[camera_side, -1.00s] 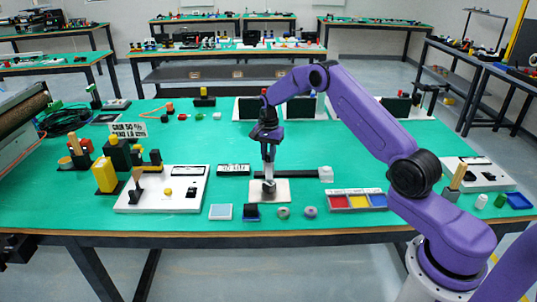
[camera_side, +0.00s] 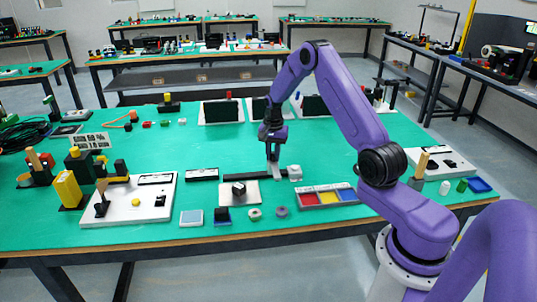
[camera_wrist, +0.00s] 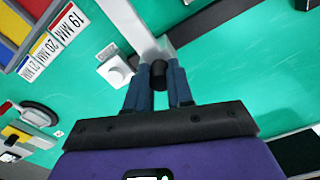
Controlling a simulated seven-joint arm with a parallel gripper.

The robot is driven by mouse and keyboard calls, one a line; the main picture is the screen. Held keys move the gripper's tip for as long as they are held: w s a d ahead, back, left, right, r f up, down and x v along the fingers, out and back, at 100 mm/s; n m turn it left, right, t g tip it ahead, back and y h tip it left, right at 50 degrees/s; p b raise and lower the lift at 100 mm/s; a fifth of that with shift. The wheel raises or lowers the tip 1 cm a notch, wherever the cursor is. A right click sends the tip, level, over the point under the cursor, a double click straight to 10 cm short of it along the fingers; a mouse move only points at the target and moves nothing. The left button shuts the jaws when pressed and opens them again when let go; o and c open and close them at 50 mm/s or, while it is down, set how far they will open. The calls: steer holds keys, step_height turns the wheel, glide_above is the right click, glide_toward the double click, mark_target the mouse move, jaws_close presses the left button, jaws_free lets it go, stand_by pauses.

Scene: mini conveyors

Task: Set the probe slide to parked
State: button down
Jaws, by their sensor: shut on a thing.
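My gripper (camera_side: 274,158) is down at the right part of a dark rail (camera_side: 240,175) lying on the green table. In the wrist view my gripper (camera_wrist: 158,74) has its two fingers closed on a small black knob (camera_wrist: 159,70), which I take to be the probe slide's handle. A pale grey bar (camera_wrist: 130,25) runs away from the knob there. A white block (camera_side: 294,172) stands just right of my gripper at the rail's end; it also shows in the wrist view (camera_wrist: 115,70). The fingers hide part of the slide, and any parked mark is not readable.
A pale plate with a black cube (camera_side: 238,188) lies in front of the rail. A tray with red, yellow and blue bins (camera_side: 328,195) lies front right. Open green table lies behind the rail.

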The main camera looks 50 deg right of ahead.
steer(key=shift+s+d, duration=0.2)
steer(key=shift+d, duration=0.15)
steer(key=c, duration=1.2)
jaws_free()
steer(key=shift+o, duration=1)
steer(key=shift+a, duration=0.1)
step_height(320, 180, up, 18)
steer(key=shift+f, duration=0.25)
